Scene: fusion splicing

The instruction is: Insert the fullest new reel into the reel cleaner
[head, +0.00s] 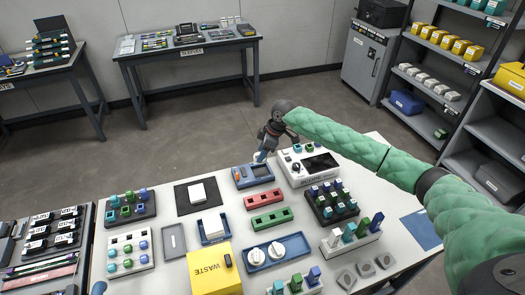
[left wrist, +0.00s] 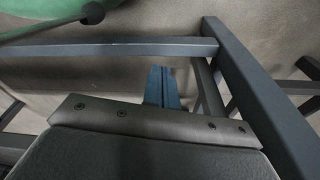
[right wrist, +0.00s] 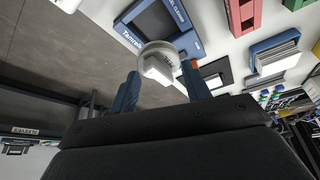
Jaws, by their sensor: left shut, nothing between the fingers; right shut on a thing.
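My right gripper (head: 262,154) is at the back edge of the table, beside the blue reel cleaner (head: 241,184). In the right wrist view its fingers (right wrist: 160,88) are shut on a white reel (right wrist: 155,54), which overlaps the near edge of the reel cleaner (right wrist: 133,40) there. I cannot tell whether they touch. Two more white reels (head: 258,255) sit in a blue tray (head: 291,257) at the front middle. My left gripper's fingers (left wrist: 160,86) are shut and empty in the left wrist view, near dark table-frame bars. It is not clearly seen in the head view.
A white machine with a dark screen (head: 318,165) stands right of the cleaner. Red (head: 270,219) and green (head: 257,200) holders lie in front. A yellow waste box (head: 214,272) and racks of coloured pieces (head: 331,204) crowd the table. Shelves (head: 480,90) stand at the right.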

